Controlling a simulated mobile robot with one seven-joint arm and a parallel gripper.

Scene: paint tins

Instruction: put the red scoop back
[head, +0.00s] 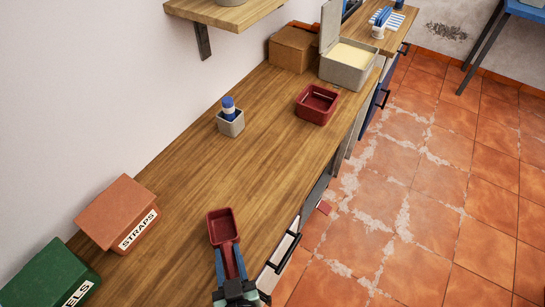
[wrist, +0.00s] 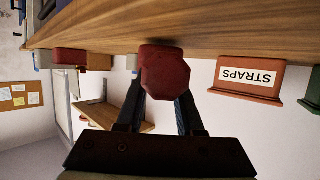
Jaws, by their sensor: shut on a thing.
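A red scoop (head: 222,229) with a square bowl is held over the near part of the wooden counter. My gripper (head: 231,259) is shut on its handle, and the bowl points away from it. In the wrist view the red scoop (wrist: 165,73) shows end-on between the fingers of my gripper (wrist: 164,98). I cannot tell how far the bowl is above the counter. A dark red square tray (head: 317,104), seemingly empty, sits farther along the counter. Behind it stands a grey bin (head: 345,74) with its lid up and pale cream contents inside.
A grey cup (head: 231,125) with a blue-topped item stands mid-counter. An orange STRAPS box (head: 118,211) and a green box (head: 48,274) are at left. A cardboard box (head: 292,48) is by the wall. A shelf (head: 225,12) overhangs. The mid-counter is mostly clear.

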